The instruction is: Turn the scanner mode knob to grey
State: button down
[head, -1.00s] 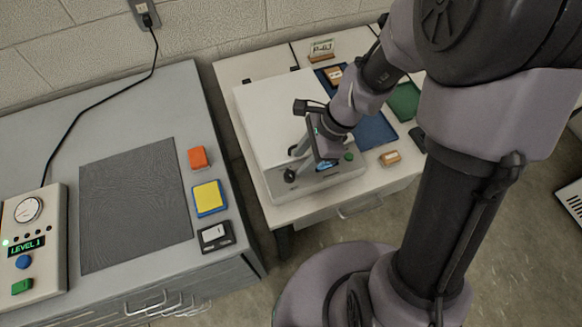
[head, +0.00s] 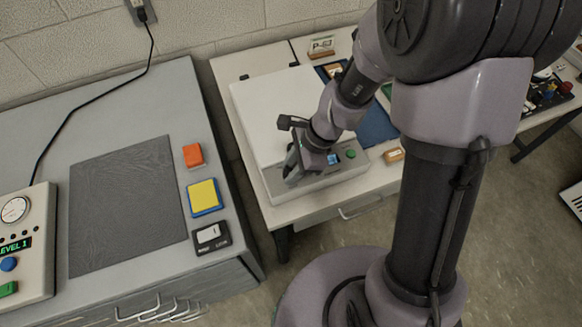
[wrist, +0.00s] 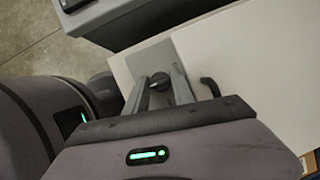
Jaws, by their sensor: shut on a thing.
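The scanner (head: 275,105) is a pale, flat box with a grey front panel, on the white table in the head view. Its panel has a small lit display (head: 333,159) and a green button (head: 350,154). The dark round mode knob (wrist: 159,82) shows between my fingertips in the wrist view. My gripper (wrist: 161,86) is shut on the knob, one finger on each side. In the head view my gripper (head: 290,176) is at the panel's left part and hides the knob. I cannot read the knob's setting or any marks around it.
A grey cabinet (head: 125,120) stands left of the scanner table across a narrow gap. A blue tray (head: 376,128) and a small wooden block (head: 394,155) lie right of the scanner.

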jog(key=n+g+p, duration=0.1)
jog(key=n+p, duration=0.1)
jog(key=n, duration=0.2)
jog(key=shift+r+g, duration=0.1)
jog(key=shift+g, duration=0.2)
jog(key=n+p, duration=0.1)
jog(key=n, duration=0.1)
jog(key=n+g+h+p, duration=0.1)
jog(key=n+p, duration=0.1)
jog(key=shift+w+n+g, duration=0.1)
jog(key=shift+n+g, duration=0.2)
jog(key=n+h+p, duration=0.1)
jog(key=n, duration=0.1)
jog(key=n+g+p, duration=0.1)
jog(key=n+p, duration=0.1)
jog(key=n, duration=0.1)
jog(key=shift+w+a+h, duration=0.1)
jog(key=shift+a+h, duration=0.05)
jog(key=shift+h, duration=0.25)
jog(key=shift+n+g+h+p, duration=0.3)
jog(key=shift+n+h+p, duration=0.6)
jog(key=shift+n, duration=1.4)
jog(key=c, duration=1.4)
grip_release()
